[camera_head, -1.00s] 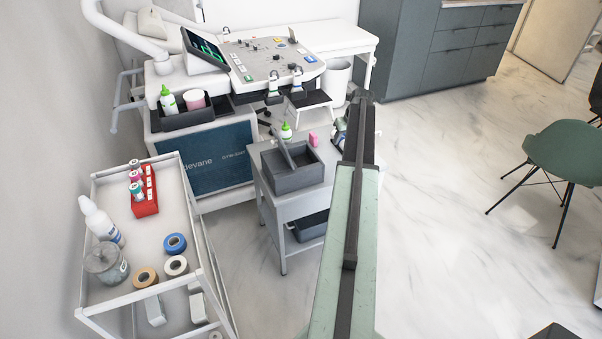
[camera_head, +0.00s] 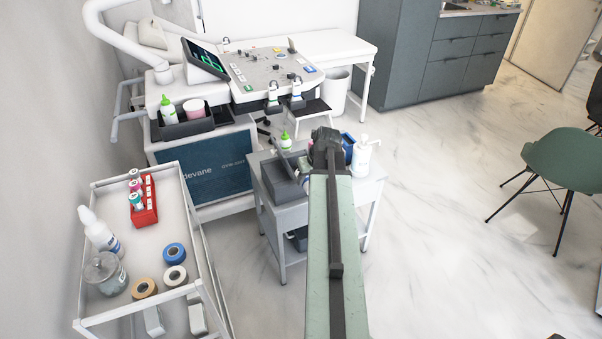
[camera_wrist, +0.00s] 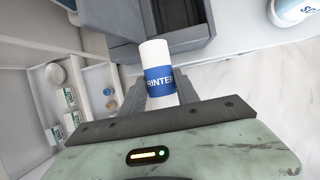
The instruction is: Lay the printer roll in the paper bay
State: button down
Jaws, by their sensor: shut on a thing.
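The printer roll (camera_wrist: 158,58) is white with a blue band marked "PRINTER". In the wrist view my gripper (camera_wrist: 150,92) is shut on it, and the roll sticks out past the fingers. A dark grey open box (camera_head: 283,182) stands on the grey side table; it looks like the paper bay. In the wrist view the box (camera_wrist: 129,22) lies just beyond the roll. I cannot tell whether they touch. In the head view my wrist hides most of the fingers and the box's right part.
The side table (camera_head: 290,216) also bears a green-capped bottle (camera_head: 285,142), a white pump bottle (camera_head: 362,156) and a blue item (camera_head: 347,146) close to my wrist. A white trolley (camera_head: 196,235) with tapes, bottles and a red tube rack (camera_head: 144,202) stands left.

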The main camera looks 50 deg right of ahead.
jog(key=w+d+f+b, duration=0.1)
jog(key=w+d+f, duration=0.1)
jog(key=w+d, duration=0.9)
jog(key=shift+w+a+f+b, duration=0.15)
jog(key=shift+f+b, duration=0.55)
jog(key=shift+b, duration=0.15)
jog(key=shift+w+a+f+b, duration=0.15)
jog(key=shift+f+b, duration=0.6)
jog(key=shift+b, duration=0.1)
jog(key=shift+w+a+f+b, duration=0.15)
jog(key=shift+f+b, duration=0.55)
jog(key=shift+b, duration=0.15)
jog(key=c, duration=0.9)
grip_release()
jog(key=shift+r, duration=0.15)
jog(key=shift+r+p, duration=0.3)
jog(key=shift+p, duration=0.15)
jog(key=d+p+v, duration=0.1)
jog(key=p+v, duration=1)
jog(key=v, duration=0.1)
jog(key=shift+a+r, duration=0.2)
jog(key=shift+a, duration=0.25)
